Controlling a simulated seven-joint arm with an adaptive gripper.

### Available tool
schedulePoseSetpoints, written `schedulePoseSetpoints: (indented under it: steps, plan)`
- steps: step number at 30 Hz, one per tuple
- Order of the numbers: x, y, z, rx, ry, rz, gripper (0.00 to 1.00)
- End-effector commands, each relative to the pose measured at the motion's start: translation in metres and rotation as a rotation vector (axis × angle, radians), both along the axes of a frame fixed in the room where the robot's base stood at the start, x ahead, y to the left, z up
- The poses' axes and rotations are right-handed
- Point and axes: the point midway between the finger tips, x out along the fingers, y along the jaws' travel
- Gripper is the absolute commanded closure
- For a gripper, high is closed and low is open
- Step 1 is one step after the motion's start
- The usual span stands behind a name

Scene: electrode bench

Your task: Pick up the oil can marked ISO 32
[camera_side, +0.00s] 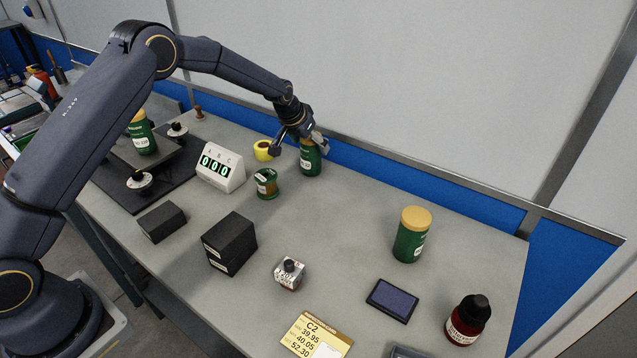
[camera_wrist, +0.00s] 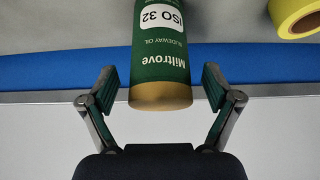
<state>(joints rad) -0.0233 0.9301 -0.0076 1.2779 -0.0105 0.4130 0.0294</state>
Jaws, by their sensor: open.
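The green oil can (camera_wrist: 160,55) with a gold top is marked ISO 32 on a white label, upside down in the wrist view. In the side view the same can (camera_side: 310,162) stands upright toward the back of the bench, its top partly hidden by my gripper. My gripper (camera_wrist: 158,88) is open, with one finger on each side of the can near its gold end. Gaps show between both fingers and the can in the wrist view. In the side view my gripper (camera_side: 297,143) is at the can's upper part.
A yellow tape roll (camera_side: 262,151) and a small green tin (camera_side: 266,184) stand close to the can's left. A display box (camera_side: 221,172) is farther left. Another green can (camera_side: 411,236) stands at the right. The bench between is clear. The wall is close behind.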

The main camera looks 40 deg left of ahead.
Motion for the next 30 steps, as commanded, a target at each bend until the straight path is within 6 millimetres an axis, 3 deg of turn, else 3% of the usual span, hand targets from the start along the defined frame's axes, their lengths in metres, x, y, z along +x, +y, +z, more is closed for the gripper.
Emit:
schedulePoseSetpoints:
  steps: [10,30]
  plan:
    - [0.0047,0.0000,-0.0079,0.000,-0.001,0.000,0.13]
    - [0.0046,0.0001,-0.0076,0.000,-0.001,0.001,0.83]
